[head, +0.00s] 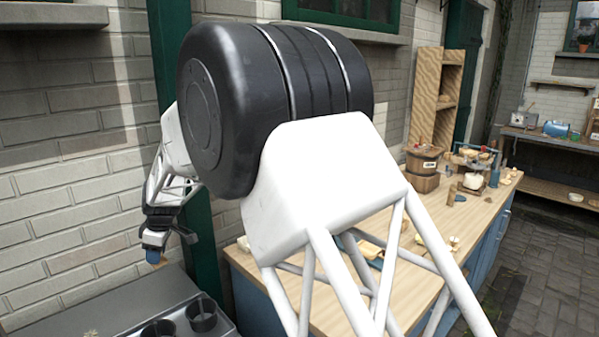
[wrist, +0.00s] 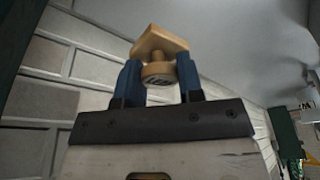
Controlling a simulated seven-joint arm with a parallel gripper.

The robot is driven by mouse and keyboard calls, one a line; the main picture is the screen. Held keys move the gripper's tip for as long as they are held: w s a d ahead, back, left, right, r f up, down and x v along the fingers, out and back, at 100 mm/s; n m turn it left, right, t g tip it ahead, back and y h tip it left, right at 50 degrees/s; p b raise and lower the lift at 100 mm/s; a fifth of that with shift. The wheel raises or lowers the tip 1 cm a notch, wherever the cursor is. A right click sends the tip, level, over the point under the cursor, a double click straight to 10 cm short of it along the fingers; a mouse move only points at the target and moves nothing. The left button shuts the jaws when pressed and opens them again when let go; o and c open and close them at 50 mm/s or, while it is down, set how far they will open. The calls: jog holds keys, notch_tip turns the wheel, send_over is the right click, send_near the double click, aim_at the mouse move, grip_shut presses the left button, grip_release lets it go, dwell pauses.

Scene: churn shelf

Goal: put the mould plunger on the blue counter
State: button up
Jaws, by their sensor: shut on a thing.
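The mould plunger (wrist: 158,50) is pale wood, with a wide angular plate, a short stem and a round disc with dark marks. My gripper (wrist: 159,78) is shut on it in the wrist view, with one blue finger on each side of the round part. In the head view my gripper (head: 154,246) hangs at the left in front of the brick wall, above a grey surface, and only a small bit of the wood shows below the fingers. The blue counter (head: 465,226), with a wooden top and blue sides, stands to the right, partly hidden by my arm.
The grey surface (head: 95,308) at the lower left carries black cups (head: 201,314). Wooden tubs (head: 421,181), a blue-framed device (head: 493,171) and small wooden pieces stand on the counter. The counter top's right front part looks clear. A tall wooden shelf (head: 433,92) stands behind.

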jog(key=w+d+r+m+t, duration=0.1)
jog(key=w+d+m, duration=0.3)
jog(key=d, duration=0.7)
jog(key=w+d+r+m+t, duration=0.1)
jog(key=w+d+m, duration=0.2)
jog(key=w+d, duration=0.55)
jog(key=w+d+r+m+t, duration=0.1)
jog(key=w+d+m, duration=0.2)
jog(key=d, duration=1.1)
jog(key=w+d+r+m+h, duration=0.1)
jog(key=d+m, duration=0.3)
jog(key=d, duration=1.3)
jog(key=d+r+m+h, duration=0.2)
jog(key=d+m, duration=0.3)
jog(key=d, duration=1.2)
jog(key=shift+w+r+t, duration=0.3)
jog(key=shift+w, duration=0.05)
jog(key=a, duration=0.6)
jog(key=shift+a, duration=0.4)
